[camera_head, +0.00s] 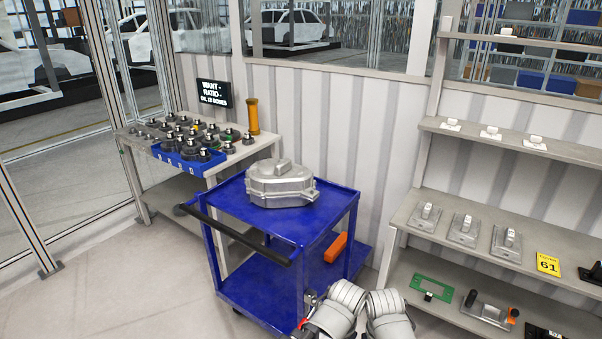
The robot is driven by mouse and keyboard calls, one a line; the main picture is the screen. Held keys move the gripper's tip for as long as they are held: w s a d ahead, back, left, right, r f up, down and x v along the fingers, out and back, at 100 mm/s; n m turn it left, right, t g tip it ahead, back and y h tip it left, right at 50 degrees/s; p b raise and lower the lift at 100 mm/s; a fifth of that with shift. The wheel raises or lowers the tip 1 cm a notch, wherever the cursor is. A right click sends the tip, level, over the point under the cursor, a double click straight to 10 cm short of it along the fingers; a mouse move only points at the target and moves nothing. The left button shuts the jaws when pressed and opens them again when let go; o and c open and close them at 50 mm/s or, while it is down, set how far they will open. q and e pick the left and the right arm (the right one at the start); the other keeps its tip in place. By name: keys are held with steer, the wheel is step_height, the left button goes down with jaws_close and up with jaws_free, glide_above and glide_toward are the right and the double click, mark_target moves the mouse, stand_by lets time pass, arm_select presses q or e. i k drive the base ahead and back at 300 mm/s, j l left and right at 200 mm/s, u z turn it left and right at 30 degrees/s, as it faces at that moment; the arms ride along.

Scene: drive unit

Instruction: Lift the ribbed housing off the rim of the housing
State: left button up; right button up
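A silver metal unit sits on the blue cart's top. Its upper part, the ribbed housing (281,174), has a raised block on top and rests on the rim of the lower housing (282,199). A seam runs between them, and small lugs stick out at the sides. I see no clear gap at the seam. Two grey ringed links of my arms show at the bottom edge, in front of the cart and well apart from the unit. No gripper fingers can be made out there.
The blue cart (326,194) has a black handle (238,236) and an orange item (336,247) on its lower shelf. A bench (137,142) with a blue tray (188,160) of parts stands behind left. Shelves (414,206) with several metal parts stand right. Floor is clear at left.

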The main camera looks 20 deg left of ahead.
mark_target(270, 177)
steer(key=i+j+z, duration=0.1)
steer(key=j+z, duration=0.15)
steer(key=j, duration=0.4)
steer(key=j+z, duration=0.2)
steer(key=j, duration=0.4)
steer(key=j+z, duration=0.2)
steer(key=j, duration=2.3)
